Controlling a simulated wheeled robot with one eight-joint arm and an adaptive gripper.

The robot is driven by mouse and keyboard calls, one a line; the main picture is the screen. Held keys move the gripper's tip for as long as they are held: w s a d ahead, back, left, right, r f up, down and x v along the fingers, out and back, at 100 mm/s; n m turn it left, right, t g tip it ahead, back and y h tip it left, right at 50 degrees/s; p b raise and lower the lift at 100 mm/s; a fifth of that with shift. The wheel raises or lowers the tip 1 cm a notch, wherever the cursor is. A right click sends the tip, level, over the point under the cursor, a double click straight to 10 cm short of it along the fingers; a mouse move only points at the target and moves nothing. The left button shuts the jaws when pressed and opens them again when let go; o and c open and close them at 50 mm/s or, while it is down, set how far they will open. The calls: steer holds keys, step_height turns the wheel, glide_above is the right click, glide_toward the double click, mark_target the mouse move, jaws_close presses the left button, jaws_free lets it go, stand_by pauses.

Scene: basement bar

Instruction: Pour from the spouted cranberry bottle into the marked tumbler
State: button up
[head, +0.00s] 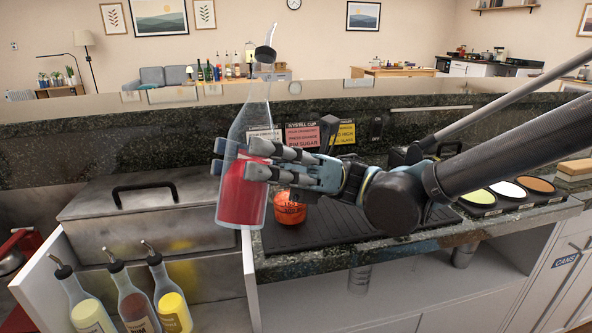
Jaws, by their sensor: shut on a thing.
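My gripper (262,161) is shut on the cranberry bottle (243,188), a clear bottle with red liquid in its lower part and a dark stopper with a metal spout (269,38) at its top. The bottle is lifted, nearly upright, with a slight tilt to the right at the top. Any mark on the tumbler cannot be made out.
A metal lidded bin (150,210) with a black handle is at left. Several spouted bottles (132,300) stand in a rack at front left. Signs (302,135) stand behind the mat (345,229). Round colored dishes (507,188) sit at right. My arm crosses the counter from the right.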

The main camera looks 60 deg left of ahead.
steer(key=shift+w+a+n+t, duration=0.2)
steer(key=shift+n+t, duration=0.1)
steer(key=shift+w+a+f+n+t+p, duration=1.05)
steer(key=shift+w+a+f+n+t, duration=0.4)
steer(key=shift+f+t, duration=0.85)
steer(key=shift+d+r, duration=0.15)
steer(key=shift+r, duration=1.4)
steer(key=shift+d+r, duration=0.1)
steer(key=shift+r, duration=1.4)
